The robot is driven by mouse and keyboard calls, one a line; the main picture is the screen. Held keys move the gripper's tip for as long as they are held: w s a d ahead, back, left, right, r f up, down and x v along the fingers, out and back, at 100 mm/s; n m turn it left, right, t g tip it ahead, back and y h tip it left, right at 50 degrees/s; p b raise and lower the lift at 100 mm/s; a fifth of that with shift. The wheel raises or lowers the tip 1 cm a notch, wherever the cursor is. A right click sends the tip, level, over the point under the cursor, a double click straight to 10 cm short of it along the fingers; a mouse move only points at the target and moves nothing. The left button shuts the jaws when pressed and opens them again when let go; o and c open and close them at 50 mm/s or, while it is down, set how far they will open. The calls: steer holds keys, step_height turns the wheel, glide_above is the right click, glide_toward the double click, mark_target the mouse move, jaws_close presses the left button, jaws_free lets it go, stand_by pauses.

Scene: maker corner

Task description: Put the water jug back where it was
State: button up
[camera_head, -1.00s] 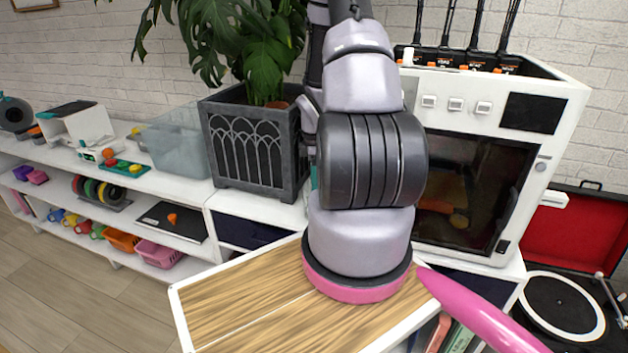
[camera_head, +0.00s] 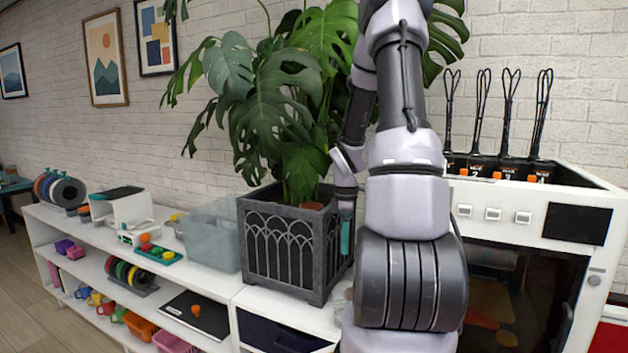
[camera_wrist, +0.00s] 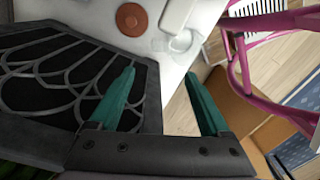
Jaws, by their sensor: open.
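In the head view only a teal finger (camera_head: 346,238) shows, beside the right side of the dark planter. I cannot clearly make out the water jug. A pale object (camera_wrist: 178,14) lies at the top of the wrist view, with a whitish ring-shaped part (camera_wrist: 181,41) near it; I cannot tell whether either belongs to the jug. A terracotta disc (camera_wrist: 131,19) lies on the white surface beside them. My arm hides part of the shelf top in the head view.
The planter (camera_head: 290,249) with a large leafy plant stands close beside my gripper. A clear bin (camera_head: 212,240) is left of it. A white oven-like machine (camera_head: 525,215) stands right. A pink frame (camera_wrist: 250,60) shows in the wrist view.

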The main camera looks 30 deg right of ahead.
steer(key=s+a+r+m+t, duration=0.2)
steer(key=a+r+m, duration=0.25)
steer(key=r, duration=0.45)
steer(key=s+a+r+m+t, duration=0.1)
steer(key=a+r+m, duration=0.2)
steer(key=a+r, duration=0.45)
steer(key=s+a+r+m+t+y, duration=0.1)
steer(key=s+a+r+m+t, duration=0.1)
steer(key=s+a+r+m, duration=0.2)
steer(key=s+a+r+m+t+y, duration=0.1)
steer(key=s+a+r+m+t, duration=0.1)
steer(key=s+a+r+m, duration=0.2)
steer(key=a+v, duration=0.1)
steer(key=v, duration=0.4)
steer(key=shift+s+r, duration=0.25)
steer(key=shift+s, duration=0.2)
